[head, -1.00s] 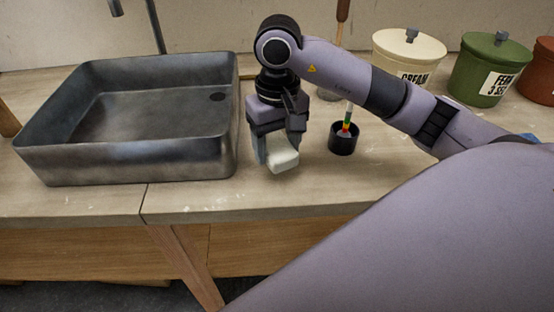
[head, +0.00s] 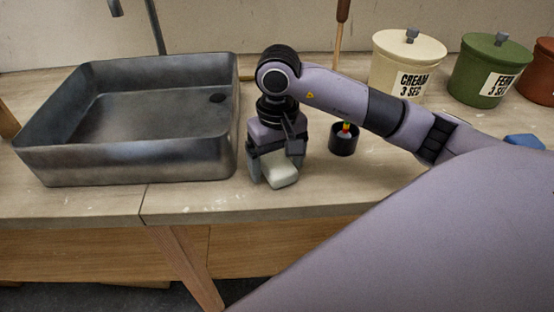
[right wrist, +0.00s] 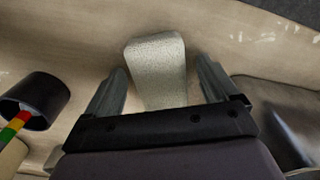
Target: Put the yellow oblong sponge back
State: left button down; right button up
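A pale, cream-white oblong sponge (head: 281,171) is at the worktop's front, right of the sink; no clear yellow shows. It also shows in the right wrist view (right wrist: 158,70), lying between my fingers. My right gripper (head: 276,170) points down over it. In the right wrist view the fingers of this gripper (right wrist: 160,85) stand on both sides of the sponge, with narrow gaps, so it looks open around it. The sponge appears to rest on the worktop, though its underside is hidden. My left gripper is not in view.
A grey metal sink (head: 128,160) stands close on the left. A black cup (head: 343,140) with a colour-striped stick is just right of my gripper. Cream (head: 405,62) and green (head: 488,70) lidded pots stand behind. A blue object (head: 525,141) lies far right. The worktop's front edge is near.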

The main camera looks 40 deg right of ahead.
aim_at(278, 162)
jog(key=shift+r, duration=0.2)
notch_tip(278, 162, up, 12)
jog(key=p, duration=0.1)
dwell(0.5)
dwell(0.6)
